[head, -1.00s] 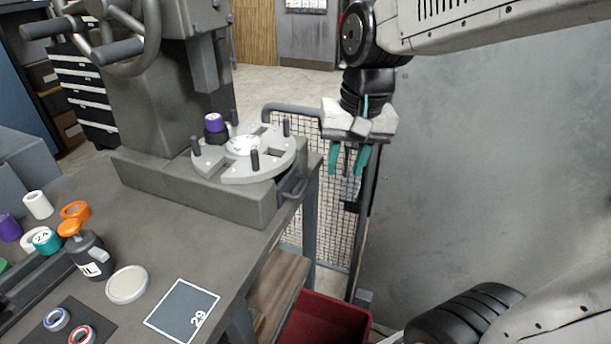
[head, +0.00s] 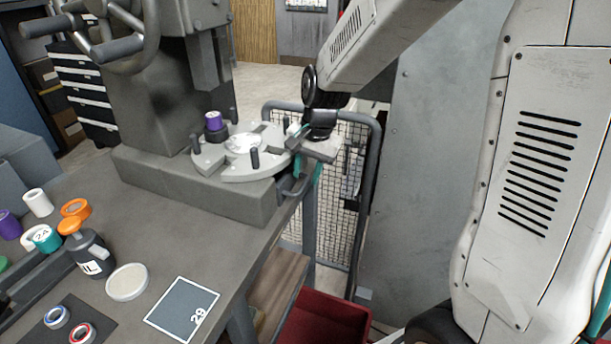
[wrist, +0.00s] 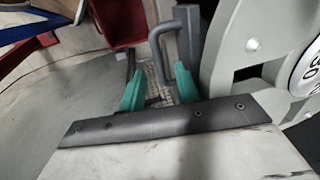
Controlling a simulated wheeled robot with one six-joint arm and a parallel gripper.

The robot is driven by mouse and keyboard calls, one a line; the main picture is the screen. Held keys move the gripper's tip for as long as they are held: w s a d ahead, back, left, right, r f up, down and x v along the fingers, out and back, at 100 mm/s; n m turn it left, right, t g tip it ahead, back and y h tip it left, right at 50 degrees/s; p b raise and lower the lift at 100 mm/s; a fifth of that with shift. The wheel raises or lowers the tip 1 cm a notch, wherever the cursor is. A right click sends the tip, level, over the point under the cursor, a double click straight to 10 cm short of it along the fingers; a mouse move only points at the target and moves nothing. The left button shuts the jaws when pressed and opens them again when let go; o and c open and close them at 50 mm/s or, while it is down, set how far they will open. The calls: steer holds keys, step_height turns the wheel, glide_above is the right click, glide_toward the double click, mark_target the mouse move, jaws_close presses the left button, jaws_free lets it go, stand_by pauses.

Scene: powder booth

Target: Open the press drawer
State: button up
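The press (head: 160,90) stands on the workbench, with a grey base block under its round plate. A dark bar handle (head: 290,192) sticks out of the base's right end, where the drawer appears shut. My gripper (head: 308,172) is just above and beside the handle, at the base's right end. Its two teal fingers stand apart with nothing between them in the wrist view (wrist: 160,86). In the head view my wrist partly hides the plate's right edge.
The round plate (head: 225,163) with upright pegs and a purple-capped piece sits close to my gripper's left. A red bin (head: 325,322) stands on the floor below. A mesh guard (head: 335,210) is behind my gripper. Bottles and rolls lie at the bench's left.

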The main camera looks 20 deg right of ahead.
steer(key=shift+w+a+f, duration=0.1)
steer(key=shift+f, duration=0.75)
jaws_close()
